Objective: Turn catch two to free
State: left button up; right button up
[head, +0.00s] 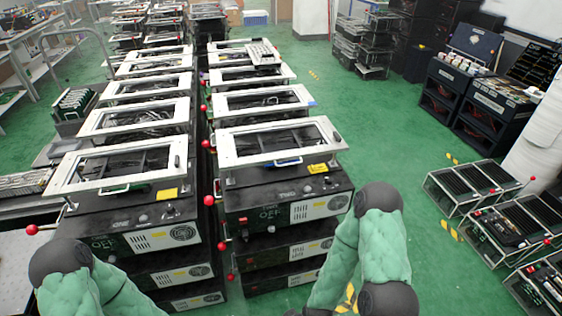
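The fixture marked TWO (285,198) is the right-hand dark box at the front, with a white frame (232,150) on top and yellow labels. A red ball knob (208,200) sits at its left side, in the gap between the two front boxes. The lever behind this knob is too small to make out, so I cannot tell its position. The fixture marked ONE (120,225) stands to the left, with a red ball knob (31,229) at its left side. My green arms come in at the lower left and lower middle.
More red knobs (222,246) line the gap below and behind. Rows of similar white-framed units (140,87) run back behind both boxes. Racks with red knobs (480,185) lie on the floor at right. Green floor (390,125) is open right of fixture TWO.

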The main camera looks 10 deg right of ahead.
aim_at(338, 139)
jog(key=i+l+z, duration=0.25)
jog(key=i+l, duration=0.25)
jog(key=l, duration=0.2)
jog(key=i+l+z, duration=0.25)
jog(key=i+l, duration=0.35)
